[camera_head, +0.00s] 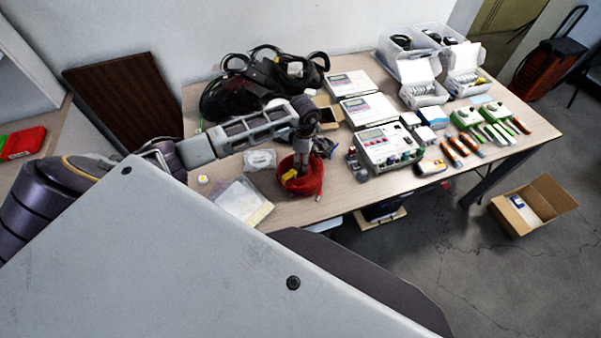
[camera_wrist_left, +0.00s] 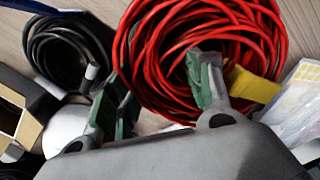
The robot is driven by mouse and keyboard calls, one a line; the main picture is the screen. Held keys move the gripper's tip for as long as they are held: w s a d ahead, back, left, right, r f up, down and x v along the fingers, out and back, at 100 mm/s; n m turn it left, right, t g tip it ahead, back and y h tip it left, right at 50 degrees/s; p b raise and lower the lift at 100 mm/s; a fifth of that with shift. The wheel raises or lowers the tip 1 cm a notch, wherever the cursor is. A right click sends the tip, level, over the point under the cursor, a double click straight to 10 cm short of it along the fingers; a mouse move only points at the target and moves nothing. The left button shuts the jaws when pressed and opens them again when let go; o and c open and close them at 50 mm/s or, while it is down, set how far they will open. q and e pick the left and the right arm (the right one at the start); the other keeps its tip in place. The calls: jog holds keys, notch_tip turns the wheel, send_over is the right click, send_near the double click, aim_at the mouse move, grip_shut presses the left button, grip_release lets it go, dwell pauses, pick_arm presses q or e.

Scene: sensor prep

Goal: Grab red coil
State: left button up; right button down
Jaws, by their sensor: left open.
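The red coil (camera_head: 316,186) of cable lies near the front edge of the table (camera_head: 350,195), with a yellow tag or band on it. In the left wrist view the coil (camera_wrist_left: 150,42) fills the upper middle, and its yellow band (camera_wrist_left: 250,86) is at the right. My left gripper (camera_head: 301,168) is right over the coil, pointing down. In the left wrist view the gripper's green-padded fingers (camera_wrist_left: 165,98) are spread apart. One finger overlaps the coil's inside and the other is at its left edge. I cannot tell whether they touch the cable. My right gripper is not in view.
A black coil (camera_wrist_left: 65,50) lies beside the red one. A white instrument (camera_head: 385,145) stands to the right, and clear plastic bags (camera_head: 240,200) lie to the left. Black bags (camera_head: 250,90) are at the back. A cardboard box (camera_head: 530,205) sits on the floor.

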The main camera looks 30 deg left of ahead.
pick_arm(q)
jog(key=shift+f, duration=0.95)
jog(key=c, duration=1.1)
